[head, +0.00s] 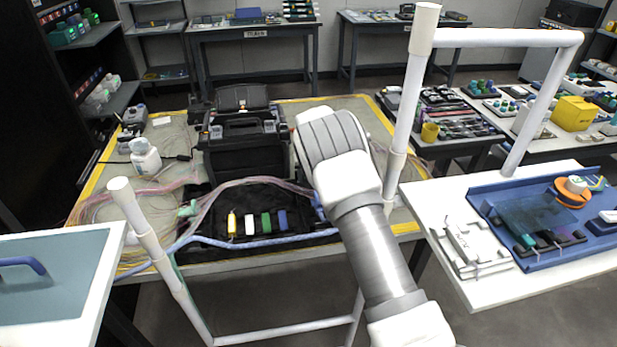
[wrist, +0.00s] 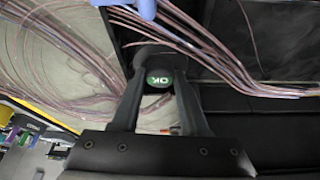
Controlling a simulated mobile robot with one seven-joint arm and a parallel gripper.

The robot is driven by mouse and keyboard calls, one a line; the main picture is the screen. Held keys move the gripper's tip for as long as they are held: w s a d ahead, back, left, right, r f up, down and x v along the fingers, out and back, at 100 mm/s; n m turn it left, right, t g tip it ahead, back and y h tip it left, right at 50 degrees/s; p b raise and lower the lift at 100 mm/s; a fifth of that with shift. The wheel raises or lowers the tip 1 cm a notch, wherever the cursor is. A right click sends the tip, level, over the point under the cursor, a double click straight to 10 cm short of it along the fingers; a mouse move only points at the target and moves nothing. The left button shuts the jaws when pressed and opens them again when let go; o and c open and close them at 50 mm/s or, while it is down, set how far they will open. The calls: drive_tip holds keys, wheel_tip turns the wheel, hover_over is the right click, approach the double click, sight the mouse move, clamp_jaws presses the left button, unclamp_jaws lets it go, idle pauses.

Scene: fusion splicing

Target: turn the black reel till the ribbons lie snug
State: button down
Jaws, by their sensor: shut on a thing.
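In the wrist view, my gripper (wrist: 160,68) is shut on a small dark round piece with a green face marked "OK", which I take to be the black reel (wrist: 159,78). The fingers stand on either side of it. Pinkish ribbons (wrist: 215,68) run past just beyond the fingertips, and more fan out loosely at left (wrist: 50,60). In the head view the ribbons (head: 262,183) cross above a black tray; my arm hides the gripper and the reel. I cannot tell how tight the ribbons are at the reel.
A black case (head: 243,140) stands on the workbench (head: 350,106) behind the black mat (head: 222,200), which holds several small coloured pieces. A white bottle (head: 145,157) is at left. White pipe rails (head: 405,110) rise close beside my arm. A blue tray (head: 545,262) lies on the right-hand table.

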idle(0.4)
drive_tip(key=shift+c, duration=2.1)
unclamp_jaws()
drive_tip(key=v, duration=1.7)
drive_tip(key=shift+a+r+p, duration=0.2)
drive_tip(key=shift+r+p, duration=0.05)
drive_tip(key=shift+p, duration=0.1)
drive_tip(key=shift+s, duration=0.15)
